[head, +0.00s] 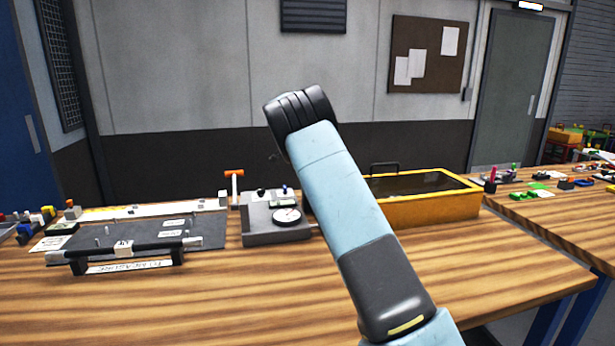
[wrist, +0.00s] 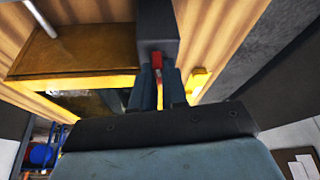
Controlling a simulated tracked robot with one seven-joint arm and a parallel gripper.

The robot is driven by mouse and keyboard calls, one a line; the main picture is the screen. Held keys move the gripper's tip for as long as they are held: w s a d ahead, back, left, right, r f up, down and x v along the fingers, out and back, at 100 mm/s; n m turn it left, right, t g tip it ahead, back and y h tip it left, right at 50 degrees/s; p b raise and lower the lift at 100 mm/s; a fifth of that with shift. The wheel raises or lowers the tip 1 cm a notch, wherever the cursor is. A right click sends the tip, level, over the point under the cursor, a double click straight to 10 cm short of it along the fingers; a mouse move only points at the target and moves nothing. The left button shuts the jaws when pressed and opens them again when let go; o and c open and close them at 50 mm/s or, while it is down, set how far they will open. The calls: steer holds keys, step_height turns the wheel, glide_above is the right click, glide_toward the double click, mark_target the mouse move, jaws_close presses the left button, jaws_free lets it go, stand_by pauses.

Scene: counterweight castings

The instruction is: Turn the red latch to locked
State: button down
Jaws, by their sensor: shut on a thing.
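The red latch (wrist: 157,62) shows in the wrist view as a small red piece at the end of a dark grey block (wrist: 156,22). My gripper (wrist: 159,84) is shut on the red latch, with one blue-grey finger on each side of it. The fingers hide part of the latch, and I cannot tell from its visible part whether it is locked. In the head view my arm hides the gripper and the latch.
A yellow tray (head: 430,207) stands right of my arm; its rim also shows in the wrist view (wrist: 75,82). A grey fixture with a dial (head: 287,216) and an orange T-handle (head: 234,173) stand left. The wooden bench front (head: 230,300) is clear.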

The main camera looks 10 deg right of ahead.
steer(key=shift+w+a+m+g, duration=0.15)
steer(key=shift+m+g, duration=0.15)
steer(key=shift+m, duration=0.7)
steer(key=shift+r, duration=0.1)
steer(key=c, duration=1.4)
jaws_free()
steer(key=shift+c, duration=0.2)
steer(key=v, duration=1.3)
steer(key=shift+w+r, duration=0.15)
steer(key=shift+r, duration=0.1)
